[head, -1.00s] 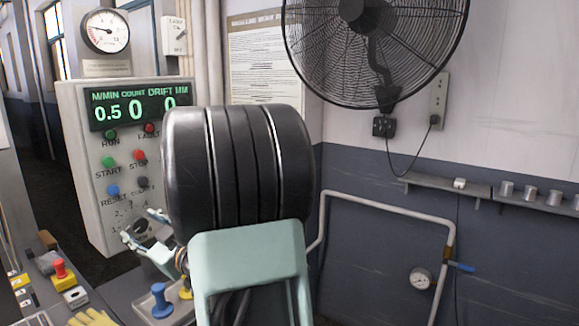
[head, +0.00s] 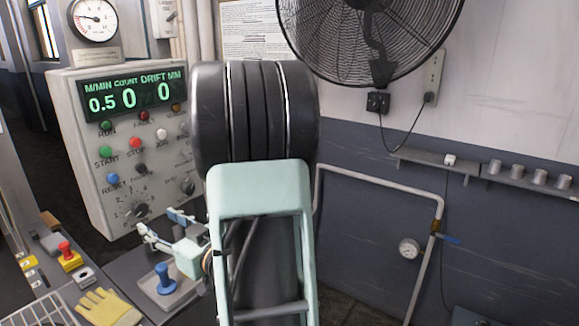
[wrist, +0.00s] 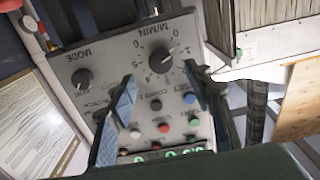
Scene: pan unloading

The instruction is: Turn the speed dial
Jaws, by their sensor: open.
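The speed dial (head: 138,211) is a dark round knob with a number scale, low on the grey control panel (head: 80,175). In the wrist view the panel appears upside down. There the dial (wrist: 160,61) sits under the label M/MIN, beyond and between my fingers. My gripper (head: 161,224) is open and empty, just in front of the panel's lower right and close to the dial. In the wrist view its blue-padded fingers (wrist: 160,92) reach toward the panel. I see no contact with the dial.
A second knob, MODE (wrist: 82,79), sits beside the dial. Several coloured buttons and a green display (head: 132,92) reading 0.5, 0, 0 are above.

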